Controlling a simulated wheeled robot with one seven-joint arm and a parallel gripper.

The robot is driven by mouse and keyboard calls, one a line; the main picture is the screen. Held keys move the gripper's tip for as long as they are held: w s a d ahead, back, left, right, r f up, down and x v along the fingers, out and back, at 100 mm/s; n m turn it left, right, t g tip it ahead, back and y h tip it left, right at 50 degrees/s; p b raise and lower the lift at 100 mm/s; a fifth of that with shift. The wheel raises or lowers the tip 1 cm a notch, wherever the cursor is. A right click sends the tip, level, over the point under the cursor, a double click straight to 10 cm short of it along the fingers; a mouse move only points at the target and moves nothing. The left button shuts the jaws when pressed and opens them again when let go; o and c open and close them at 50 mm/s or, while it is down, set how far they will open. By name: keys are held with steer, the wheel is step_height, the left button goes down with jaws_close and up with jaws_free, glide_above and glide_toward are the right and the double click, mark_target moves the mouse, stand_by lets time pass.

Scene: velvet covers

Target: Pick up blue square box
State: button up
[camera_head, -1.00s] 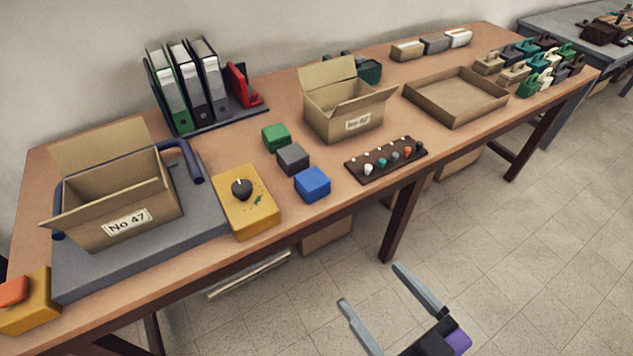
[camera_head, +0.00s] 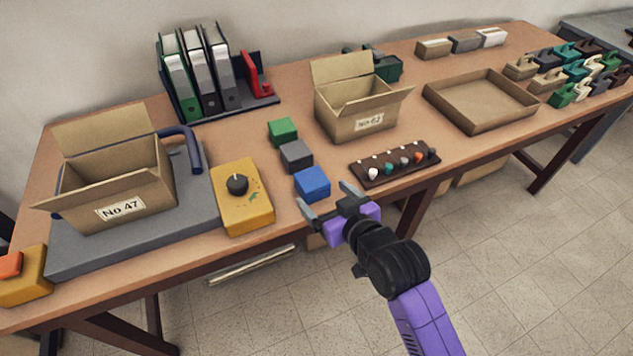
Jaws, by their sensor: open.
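The blue square box (camera_head: 313,184) sits on the wooden table near its front edge. It is the front one of a short row, with a grey box (camera_head: 296,155) and a green box (camera_head: 283,131) behind it. My gripper (camera_head: 326,198) is open and empty at the table's front edge, just in front of the blue box. Its two fingers point toward the box, one low on the left and one on the right. I cannot tell whether either finger touches the box.
A yellow box with a black knob (camera_head: 242,198) stands left of the blue box. A dark board with several coloured knobs (camera_head: 395,163) lies to the right. An open carton (camera_head: 363,107) stands behind. Bare table (camera_head: 336,156) shows between the grey box and the board.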

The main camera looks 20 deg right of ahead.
mark_target(312, 183)
steer(key=shift+x, duration=3.85)
steer(key=c, duration=1.5)
steer(key=shift+c, duration=0.2)
